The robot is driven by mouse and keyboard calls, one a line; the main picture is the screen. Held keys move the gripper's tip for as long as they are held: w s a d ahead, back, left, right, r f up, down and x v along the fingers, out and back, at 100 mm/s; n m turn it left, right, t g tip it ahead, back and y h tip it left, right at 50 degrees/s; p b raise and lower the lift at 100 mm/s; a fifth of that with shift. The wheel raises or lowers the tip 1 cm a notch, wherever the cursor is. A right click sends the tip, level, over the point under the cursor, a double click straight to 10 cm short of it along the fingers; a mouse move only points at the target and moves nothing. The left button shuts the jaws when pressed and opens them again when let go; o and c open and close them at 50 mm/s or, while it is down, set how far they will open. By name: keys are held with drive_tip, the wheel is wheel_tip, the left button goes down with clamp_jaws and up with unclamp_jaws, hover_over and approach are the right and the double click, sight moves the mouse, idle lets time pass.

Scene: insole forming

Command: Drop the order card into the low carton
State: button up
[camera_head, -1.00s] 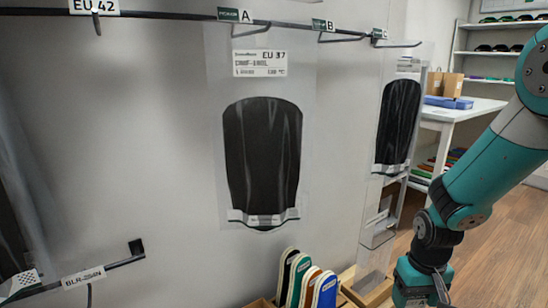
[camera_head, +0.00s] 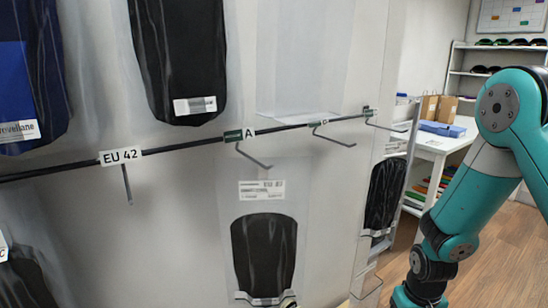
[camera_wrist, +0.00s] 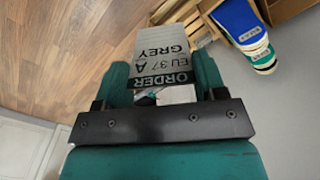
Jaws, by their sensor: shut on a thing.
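The order card (camera_wrist: 160,55) is a grey card with a dark band reading ORDER, then A, EU 37 and GREY. In the wrist view it stands between the two teal fingers of my gripper (camera_wrist: 162,80), which is shut on its near end. The card's far end points away over the wooden floor. In the head view my gripper is cut off at the bottom edge and the card does not show. I cannot make out the low carton for certain in either view.
Wooden crate edges (camera_wrist: 203,22) and blue and green insoles (camera_wrist: 241,22) lie beyond the gripper at upper right in the wrist view. A rail (camera_head: 190,143) with hooks and hanging insole packs fills the head view's left. A white table (camera_head: 440,146) stands behind my arm.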

drive_tip(key=r+p, duration=0.4)
drive_tip(key=shift+s+r+p, duration=0.3)
drive_tip(key=shift+s+p, duration=0.05)
drive_tip(key=shift+f, duration=0.1)
